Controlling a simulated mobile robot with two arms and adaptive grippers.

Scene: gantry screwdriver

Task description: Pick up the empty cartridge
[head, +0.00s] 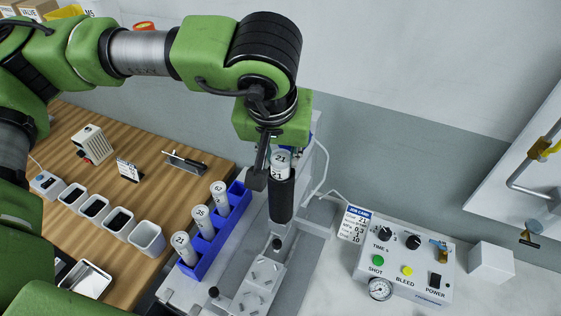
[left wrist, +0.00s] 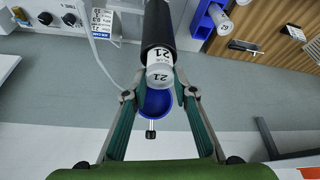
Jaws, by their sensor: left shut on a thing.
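A white cartridge (head: 280,163) marked 21 stands upright in a black sleeve (head: 281,200), its upper end showing above the rim. It also shows in the left wrist view (left wrist: 160,77), with the black sleeve (left wrist: 158,28) around it. My left gripper (left wrist: 160,84) is shut on the cartridge's exposed end, one finger on each side; in the head view the arm reaches it from above. The cartridge's lower part is hidden in the sleeve, so I cannot tell whether it is empty. My right gripper is not in view.
A control box (head: 404,262) stands at the right. A blue round part (left wrist: 155,102) shows beyond the cartridge. White cups (head: 147,238) line the wooden table. A pale hose (head: 322,165) runs near the sleeve.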

